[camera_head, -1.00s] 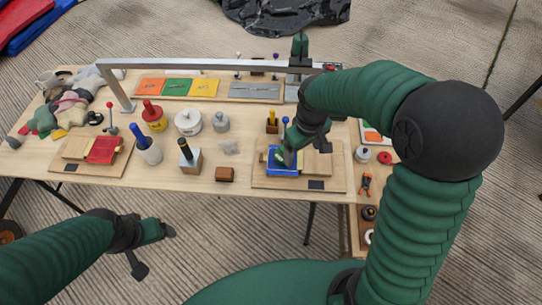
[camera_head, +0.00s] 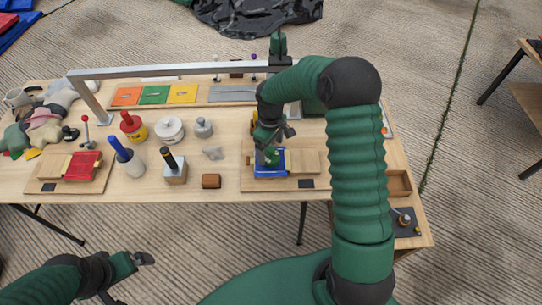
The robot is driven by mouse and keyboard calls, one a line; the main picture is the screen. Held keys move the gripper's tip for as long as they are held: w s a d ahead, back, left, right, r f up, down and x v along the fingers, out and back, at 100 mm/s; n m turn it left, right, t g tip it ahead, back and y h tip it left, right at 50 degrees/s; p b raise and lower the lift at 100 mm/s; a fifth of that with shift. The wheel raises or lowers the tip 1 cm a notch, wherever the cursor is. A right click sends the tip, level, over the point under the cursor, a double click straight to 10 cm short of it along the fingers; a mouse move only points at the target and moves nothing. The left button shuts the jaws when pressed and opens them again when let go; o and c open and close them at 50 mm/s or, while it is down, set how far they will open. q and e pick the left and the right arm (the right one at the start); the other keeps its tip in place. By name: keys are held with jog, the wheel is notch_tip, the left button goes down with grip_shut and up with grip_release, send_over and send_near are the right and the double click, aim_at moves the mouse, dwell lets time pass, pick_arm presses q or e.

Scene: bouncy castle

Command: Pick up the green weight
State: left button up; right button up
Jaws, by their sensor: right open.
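A small green piece (camera_head: 273,155), which looks like the green weight, shows at the blue tray (camera_head: 270,171) on a wooden board at the right of the table. It is small and partly covered by my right gripper. My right gripper (camera_head: 268,150) is open and points down just above the blue tray, with its fingers at or beside the green piece. I cannot tell whether they touch it. My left gripper (camera_head: 130,277) is open and empty, low at the left, in front of the table and away from its objects.
A metal bar (camera_head: 170,70) spans the table's back behind my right gripper. A red tray (camera_head: 82,166) sits farther left.

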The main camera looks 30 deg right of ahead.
aim_at(270, 148)
jog(key=f, duration=0.2)
jog(key=shift+s+a+f, duration=0.15)
jog(key=shift+a+f, duration=0.1)
jog(key=shift+f, duration=0.3)
jog(key=shift+d, duration=0.35)
jog(key=c, duration=0.5)
jog(key=shift+a, duration=0.15)
grip_shut()
